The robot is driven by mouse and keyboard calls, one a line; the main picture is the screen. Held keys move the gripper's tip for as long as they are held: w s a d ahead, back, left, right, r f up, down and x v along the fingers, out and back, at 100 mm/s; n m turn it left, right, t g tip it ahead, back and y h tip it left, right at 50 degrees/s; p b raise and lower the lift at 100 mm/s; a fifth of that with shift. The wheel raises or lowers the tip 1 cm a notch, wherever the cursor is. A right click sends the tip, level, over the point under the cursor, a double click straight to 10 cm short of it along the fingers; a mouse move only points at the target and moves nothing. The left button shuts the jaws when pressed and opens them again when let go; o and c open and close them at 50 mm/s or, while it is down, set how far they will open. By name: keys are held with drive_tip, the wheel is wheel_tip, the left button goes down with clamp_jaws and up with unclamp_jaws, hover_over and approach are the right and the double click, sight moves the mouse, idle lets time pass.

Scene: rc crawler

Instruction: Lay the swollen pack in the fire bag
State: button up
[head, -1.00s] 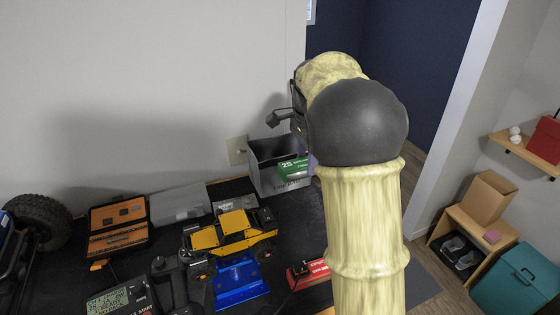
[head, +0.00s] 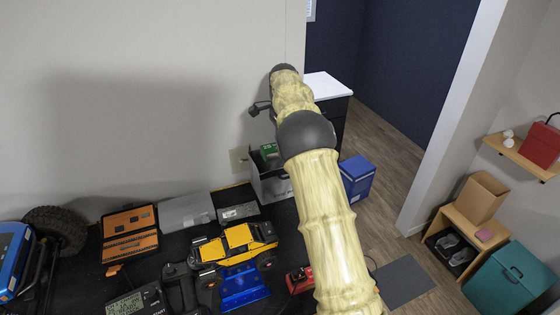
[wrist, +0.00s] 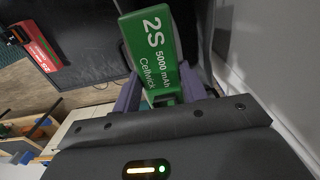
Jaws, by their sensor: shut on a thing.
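A green battery pack marked 2S 5000 mAh Cellwick (wrist: 152,40) is between the two fingers of my gripper (wrist: 160,92) in the wrist view. My gripper is shut on it. In the head view the green pack (head: 268,150) shows at the open top of a grey box-like bag (head: 272,188), near the wall. I cannot tell how deep it sits or whether it touches the bag. My arm hides the gripper fingers there. Swelling of the pack is not clear. A red 2S pack (head: 299,281) lies on the dark bench, partly behind my arm; it also shows in the wrist view (wrist: 42,45).
A yellow crawler (head: 236,245) on a blue stand (head: 243,287) is in front of the bag. A grey case (head: 187,212), an orange-lined tool case (head: 130,235) and a charger (head: 135,303) share the bench. A blue bin (head: 357,176) stands right of the bag.

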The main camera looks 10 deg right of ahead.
drive_tip(key=shift+w+a+p, duration=0.15)
drive_tip(key=shift+w+p, duration=0.2)
drive_tip(key=shift+w, duration=0.2)
drive_tip(key=shift+w+a+p, duration=0.15)
drive_tip(key=shift+w+p, duration=0.2)
drive_tip(key=shift+w, duration=0.15)
wheel_tip(320, 180, down, 7)
drive_tip(key=p, duration=0.2)
wheel_tip(320, 180, down, 3)
drive_tip(key=shift+f+p, duration=0.15)
drive_tip(key=shift+p, duration=0.9)
drive_tip(key=shift+w+a+f+p, duration=0.1)
drive_tip(key=shift+w+f+p, duration=0.1)
drive_tip(key=shift+f+p, duration=0.35)
drive_tip(key=shift+f, duration=0.1)
drive_tip(key=shift+f, duration=0.35)
